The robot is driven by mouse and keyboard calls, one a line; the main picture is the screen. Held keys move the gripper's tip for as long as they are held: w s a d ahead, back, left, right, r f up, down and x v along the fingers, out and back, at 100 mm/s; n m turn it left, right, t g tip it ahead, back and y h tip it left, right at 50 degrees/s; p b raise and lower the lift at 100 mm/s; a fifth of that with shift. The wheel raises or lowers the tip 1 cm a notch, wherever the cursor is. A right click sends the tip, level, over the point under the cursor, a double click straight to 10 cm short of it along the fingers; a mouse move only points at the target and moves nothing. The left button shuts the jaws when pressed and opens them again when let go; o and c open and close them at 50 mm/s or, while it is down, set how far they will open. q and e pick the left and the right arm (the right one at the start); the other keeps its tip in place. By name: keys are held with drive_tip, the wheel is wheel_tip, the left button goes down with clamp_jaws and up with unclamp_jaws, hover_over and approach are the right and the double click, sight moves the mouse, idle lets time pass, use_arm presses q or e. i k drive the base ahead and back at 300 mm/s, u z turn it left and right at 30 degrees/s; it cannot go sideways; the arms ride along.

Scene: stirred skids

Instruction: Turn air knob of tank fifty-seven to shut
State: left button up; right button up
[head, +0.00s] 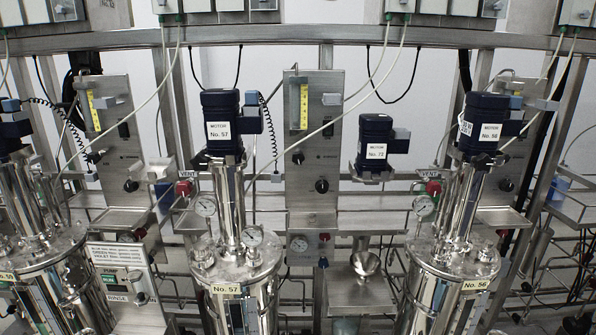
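Tank fifty-seven (232,290) is a shiny steel vessel just left of the middle, with a label reading No. 57 on its front. Its dark blue motor (221,110), also labelled No. 57, stands upright above it. A steel panel (315,140) rises behind and to the right of the tank. It carries a yellow flow gauge (304,105), a small dark knob (298,157) and a larger black knob (322,185). I cannot read which of these is the air knob, nor its setting. Neither gripper is in view.
Tank fifty-six (440,295) stands at the right and another tank (55,280) at the left, each near a similar panel. A loose-standing motor labelled No. 73 (375,140) sits over a steel funnel (365,264). A pump and rinse box (120,285) stands at lower left. Thin hoses cross the panel area.

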sight(298, 158)
drive_tip(key=k, duration=0.9)
drive_tip(key=u, duration=0.7)
drive_tip(key=i, duration=1.85)
drive_tip(key=z, duration=0.75)
